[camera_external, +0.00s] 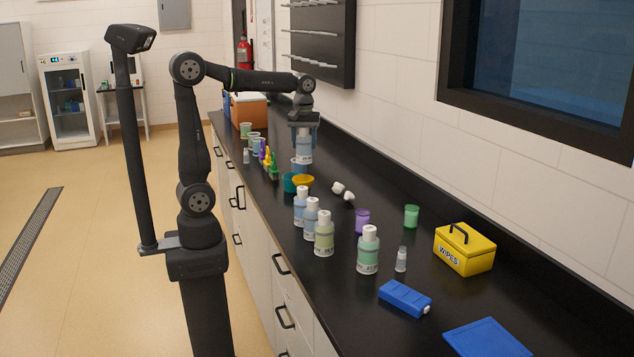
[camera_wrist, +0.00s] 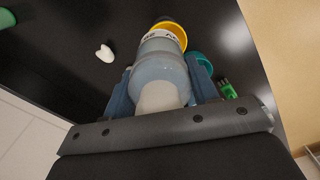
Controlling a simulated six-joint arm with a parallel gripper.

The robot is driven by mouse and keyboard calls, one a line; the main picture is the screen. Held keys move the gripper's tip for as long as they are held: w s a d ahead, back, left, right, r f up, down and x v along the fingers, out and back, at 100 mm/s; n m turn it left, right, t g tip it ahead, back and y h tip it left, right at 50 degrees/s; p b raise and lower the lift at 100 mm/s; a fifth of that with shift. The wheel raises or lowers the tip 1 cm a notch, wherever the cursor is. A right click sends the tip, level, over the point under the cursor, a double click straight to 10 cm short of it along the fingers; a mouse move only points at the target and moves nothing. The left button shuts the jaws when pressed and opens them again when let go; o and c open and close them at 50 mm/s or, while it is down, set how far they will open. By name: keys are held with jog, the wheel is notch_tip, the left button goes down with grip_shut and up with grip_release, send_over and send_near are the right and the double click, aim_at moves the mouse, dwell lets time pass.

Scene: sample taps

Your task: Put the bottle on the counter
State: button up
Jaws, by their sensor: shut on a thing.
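My gripper (camera_external: 304,130) points down over the far part of the counter and is shut on a bottle (camera_external: 304,150) with pale blue contents and a label. In the wrist view my gripper (camera_wrist: 162,88) has its two blue fingers on either side of the bottle (camera_wrist: 160,65), with its white cap (camera_wrist: 160,97) towards the camera. The bottle looks upright. I cannot tell whether its base touches the black counter (camera_external: 462,300) or anything beneath it. Several other white-capped bottles stand nearer, including a green one (camera_external: 368,252) and a blue one (camera_external: 301,208).
A yellow bowl (camera_external: 303,181) and a teal cup (camera_external: 290,183) stand close to the held bottle. White pieces (camera_external: 343,191), a purple cup (camera_external: 362,221) and a green cup (camera_external: 411,216) stand nearby. A yellow wipes box (camera_external: 465,252) and blue case (camera_external: 405,298) are nearer.

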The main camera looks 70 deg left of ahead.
jog(key=w+d+m, duration=0.1)
jog(key=d+m, duration=0.6)
jog(key=d, duration=2.4)
jog(key=s+d+m, duration=0.3)
jog(key=s+d, duration=0.6)
jog(key=d, duration=0.3)
jog(key=s+d+m, duration=0.3)
jog(key=s+d, duration=0.6)
jog(key=d, duration=0.4)
jog(key=shift+w+a+f, duration=0.2)
jog(key=shift+w+f, duration=1.7)
jog(key=shift+f, duration=0.9)
jog(key=shift+w+a+f, duration=0.25)
jog(key=shift+w+f, duration=1.65)
jog(key=shift+f, duration=0.9)
jog(key=shift+w+a+f, duration=0.2)
jog(key=shift+w+f, duration=1.7)
jog(key=shift+f, duration=0.9)
